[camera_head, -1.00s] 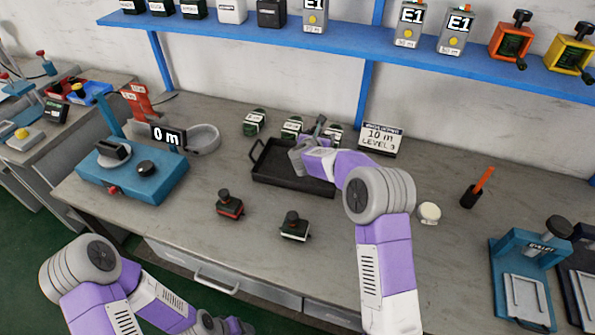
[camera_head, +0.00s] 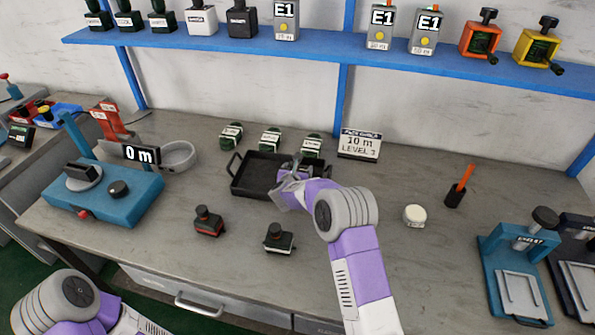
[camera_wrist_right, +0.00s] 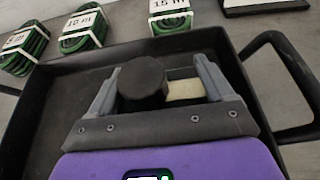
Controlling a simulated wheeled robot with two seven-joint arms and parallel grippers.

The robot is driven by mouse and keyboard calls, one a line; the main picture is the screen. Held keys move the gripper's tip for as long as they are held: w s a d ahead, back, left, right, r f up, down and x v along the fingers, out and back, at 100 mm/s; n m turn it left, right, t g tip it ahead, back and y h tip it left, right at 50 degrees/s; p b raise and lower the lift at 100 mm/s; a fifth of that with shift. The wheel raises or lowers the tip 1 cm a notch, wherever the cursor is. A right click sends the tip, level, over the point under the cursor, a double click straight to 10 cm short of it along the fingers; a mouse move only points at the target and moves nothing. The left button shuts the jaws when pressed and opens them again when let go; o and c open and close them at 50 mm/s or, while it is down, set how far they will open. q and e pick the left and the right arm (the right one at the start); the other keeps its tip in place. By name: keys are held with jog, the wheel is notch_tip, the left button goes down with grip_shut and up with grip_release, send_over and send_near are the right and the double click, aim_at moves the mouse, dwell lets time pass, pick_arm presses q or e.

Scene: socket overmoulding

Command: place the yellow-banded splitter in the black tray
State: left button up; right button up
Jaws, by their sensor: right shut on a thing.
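The black tray (camera_head: 250,189) lies on the workbench, and its bare floor shows in the right wrist view (camera_wrist_right: 58,112). My right gripper (camera_head: 284,188) is over the right part of the tray. In the right wrist view the gripper (camera_wrist_right: 165,92) is shut on the yellow-banded splitter (camera_wrist_right: 142,84), whose round black knob and a pale yellowish patch show between the fingers. The splitter's lower part is hidden, so I cannot tell whether it touches the tray floor. My left arm shows at the lower left, with its gripper out of frame.
A red-banded splitter (camera_head: 208,222) and a white-banded one (camera_head: 279,239) stand in front of the tray. Green cable coils (camera_head: 270,140) and a sign (camera_head: 359,145) are behind it. A white round puck (camera_head: 414,216) and a blue press (camera_head: 515,280) are to the right.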

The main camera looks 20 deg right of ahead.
jog(key=shift+f, duration=0.1)
jog(key=o, duration=1)
jog(key=shift+c, duration=0.2)
jog(key=shift+r, duration=0.25)
jog(key=p+v, duration=0.1)
jog(key=v, duration=1.1)
jog(key=shift+s+f, duration=0.1)
jog(key=shift+f, duration=0.05)
